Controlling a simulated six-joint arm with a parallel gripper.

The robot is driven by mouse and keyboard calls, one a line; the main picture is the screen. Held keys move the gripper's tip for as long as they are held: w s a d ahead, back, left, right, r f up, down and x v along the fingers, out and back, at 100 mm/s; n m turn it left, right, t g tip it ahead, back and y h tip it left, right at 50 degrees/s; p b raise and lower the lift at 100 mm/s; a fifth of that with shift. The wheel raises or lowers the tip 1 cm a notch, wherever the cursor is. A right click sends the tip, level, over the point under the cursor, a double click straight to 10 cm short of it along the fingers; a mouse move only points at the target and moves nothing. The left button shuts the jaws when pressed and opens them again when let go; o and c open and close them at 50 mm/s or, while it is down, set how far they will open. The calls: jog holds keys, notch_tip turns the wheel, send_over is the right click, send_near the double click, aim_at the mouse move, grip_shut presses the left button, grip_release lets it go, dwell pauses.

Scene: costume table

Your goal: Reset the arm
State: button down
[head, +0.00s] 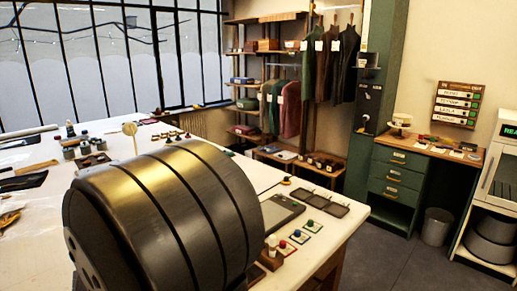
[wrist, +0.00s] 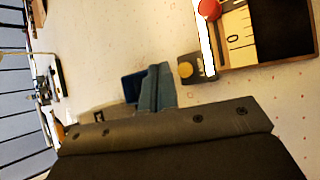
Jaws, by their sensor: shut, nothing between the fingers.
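My gripper (wrist: 157,72) shows in the wrist view. Its dark, wide body with screw heads fills the bottom of that view, and its narrow blue-grey fingers stick up near the middle. The fingers are shut with nothing between them. They are over the pale, speckled table top. How high they are above it I cannot tell. In the head view a large dark rounded link of my arm fills the lower left and middle; the gripper cannot be made out there.
In the head view the table (head: 345,226) holds a dark tablet (head: 280,213), coloured pieces and small bottles. A green drawer cabinet (head: 396,178) stands beyond.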

notch_tip(320, 180, down, 3)
jog(key=shift+f, duration=0.2)
notch_tip(320, 180, up, 10)
jog(key=w+d+r+m+g, duration=0.2)
jog(key=d+m, duration=0.4)
jog(key=d, duration=0.5)
jog(key=w+d+r+m+g+h, duration=0.1)
jog(key=w+d+r+m, duration=0.2)
jog(key=d, duration=0.9)
jog(key=w+d+r+m+g+h, duration=0.1)
jog(key=w+d+r+m+g, duration=0.1)
jog(key=d+m, duration=0.7)
jog(key=shift+w+d+r+g, duration=0.25)
jog(key=shift+w+d, duration=0.2)
jog(key=shift+d, duration=0.7)
jog(key=shift+a+f, duration=0.1)
dwell(0.6)
jog(key=s+a+f+n+t, duration=0.1)
jog(key=s+a+f+n, duration=0.1)
jog(key=a+n, duration=0.4)
jog(key=s+a+f+n+t+y, duration=0.1)
jog(key=a+n, duration=0.5)
jog(key=a, duration=1)
jog(key=s+a+f+n+t+y, duration=0.1)
jog(key=s+a+f+n+t, duration=0.2)
jog(key=a, duration=0.9)
jog(key=s+f+n, duration=0.1)
jog(key=s+n, duration=0.1)
jog(key=n, duration=0.1)
